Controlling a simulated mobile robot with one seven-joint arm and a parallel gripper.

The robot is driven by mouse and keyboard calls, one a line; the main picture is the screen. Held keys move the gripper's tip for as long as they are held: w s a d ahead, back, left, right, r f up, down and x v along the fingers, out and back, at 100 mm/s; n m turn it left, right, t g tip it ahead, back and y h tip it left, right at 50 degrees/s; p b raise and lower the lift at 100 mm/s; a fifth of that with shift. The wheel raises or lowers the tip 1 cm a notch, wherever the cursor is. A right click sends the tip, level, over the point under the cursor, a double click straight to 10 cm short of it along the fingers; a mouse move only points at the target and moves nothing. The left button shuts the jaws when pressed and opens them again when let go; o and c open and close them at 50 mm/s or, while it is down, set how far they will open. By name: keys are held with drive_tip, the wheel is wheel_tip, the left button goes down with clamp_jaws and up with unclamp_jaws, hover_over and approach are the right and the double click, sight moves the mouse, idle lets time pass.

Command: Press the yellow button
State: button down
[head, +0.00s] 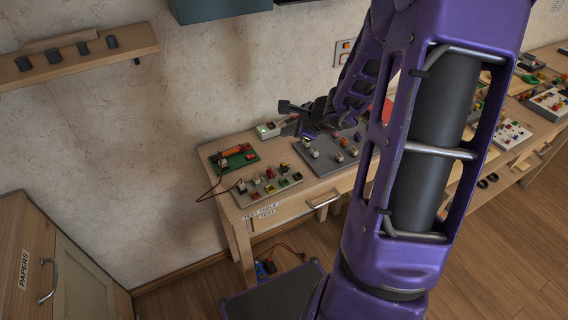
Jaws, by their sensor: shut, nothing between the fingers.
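The wooden test table (247,232) stands against the wall, below and around my gripper. Near its front left lies a pale panel (254,205) with several small coloured buttons and knobs. A small yellowish button (283,183) seems to be among them, but it is too small to be sure. My gripper (288,108) is dark, shut and empty. It is in the air over the back of the table, pointing left, apart from the panel. My purple arm hides the right part of the table.
A green board (238,160) with a red wire lies at the table's left. A small box with a green light (268,131) is below my gripper. A grey panel (322,168) with knobs lies right of the pale panel. A wooden cabinet (70,262) stands at lower left.

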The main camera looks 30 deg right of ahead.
drive_tip(key=b, duration=0.8)
hover_over(287, 167)
drive_tip(key=shift+f, duration=4.3)
drive_tip(key=shift+f, duration=0.2)
drive_tip(key=shift+f+b, duration=0.25)
drive_tip(key=shift+b, duration=0.2)
drive_tip(key=shift+f, duration=0.3)
drive_tip(key=shift+r, duration=0.1)
drive_tip(key=shift+r+p, duration=0.3)
drive_tip(key=shift+r, duration=0.35)
drive_tip(key=shift+r, duration=0.15)
drive_tip(key=shift+r+p, duration=2)
drive_tip(key=shift+r, duration=0.4)
